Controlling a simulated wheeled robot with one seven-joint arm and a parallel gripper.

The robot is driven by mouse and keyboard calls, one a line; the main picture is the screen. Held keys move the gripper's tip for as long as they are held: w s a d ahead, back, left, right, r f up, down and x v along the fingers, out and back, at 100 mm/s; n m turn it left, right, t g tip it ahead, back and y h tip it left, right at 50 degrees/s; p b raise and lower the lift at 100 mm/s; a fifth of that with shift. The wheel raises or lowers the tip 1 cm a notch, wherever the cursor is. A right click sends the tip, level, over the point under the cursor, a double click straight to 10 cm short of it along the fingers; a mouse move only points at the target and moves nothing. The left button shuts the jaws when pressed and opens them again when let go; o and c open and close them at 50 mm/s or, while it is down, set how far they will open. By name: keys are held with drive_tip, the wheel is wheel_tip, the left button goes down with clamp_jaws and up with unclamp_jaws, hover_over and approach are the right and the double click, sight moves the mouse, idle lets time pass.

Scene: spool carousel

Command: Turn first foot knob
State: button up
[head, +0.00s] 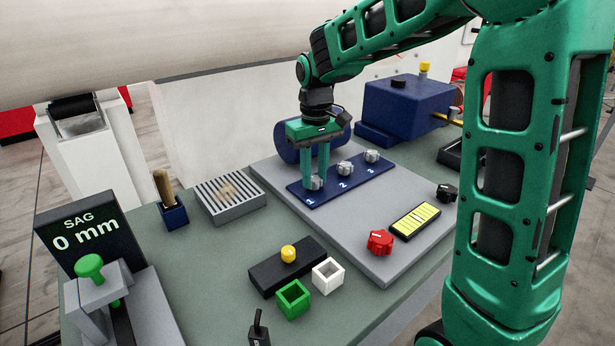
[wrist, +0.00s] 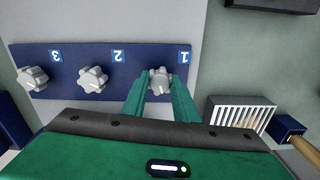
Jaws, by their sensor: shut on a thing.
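A blue strip (head: 332,190) on a grey plate carries three grey lobed knobs beside the numbers 1, 2 and 3. My gripper (head: 315,184) points down and is shut on the knob at number 1 (head: 317,183). In the wrist view its green fingers (wrist: 159,84) stand on either side of that knob (wrist: 159,78), which they partly hide. The knob at 2 (head: 344,168) and the knob at 3 (head: 371,156) stand free to the right in the head view. In the wrist view they show at the left, the knob at 2 (wrist: 93,79) nearer.
A red knob (head: 380,242) and a yellow gauge (head: 415,219) sit on the grey plate (head: 345,231). A slatted grey box (head: 231,198) and a blue brush holder (head: 174,215) stand left. A display (head: 90,235) reads SAG 0 mm. Green and white square cups stand in front.

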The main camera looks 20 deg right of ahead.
sight(314, 178)
drive_tip(key=n, duration=0.5)
drive_tip(key=shift+s+f+n, duration=0.1)
drive_tip(key=shift+s+n, duration=0.05)
drive_tip(key=shift+n, duration=0.15)
drive_tip(key=n, duration=0.5)
drive_tip(key=shift+a+n, duration=0.2)
drive_tip(key=shift+n, duration=0.1)
drive_tip(key=o, duration=1.1)
drive_tip(key=shift+c, duration=0.2)
drive_tip(key=shift+d, duration=0.1)
drive_tip(key=shift+w+r, duration=0.2)
drive_tip(key=shift+r, duration=0.35)
wheel_tip(314, 178, up, 10)
